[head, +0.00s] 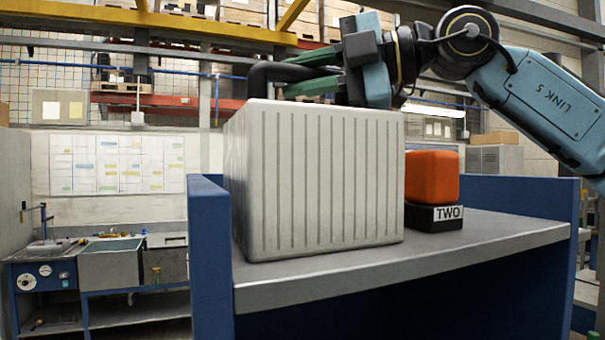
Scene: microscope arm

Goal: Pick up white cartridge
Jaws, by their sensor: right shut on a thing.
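The white cartridge (322,180) is a large ribbed off-white box with a dark handle (262,72) on top. It stands upright on the grey shelf, at the left end near the blue side panel. My right gripper (312,75) comes in from the upper right and is shut on the cartridge's dark handle, with its green fingers above the box top. The handle is partly hidden by the gripper. My left gripper is not in view.
An orange block (432,177) on a black base labelled TWO (434,217) stands just right of the cartridge. Blue side panels bound the grey shelf (490,243) at both ends. The shelf's right part is clear. A sink bench (110,262) stands in the left background.

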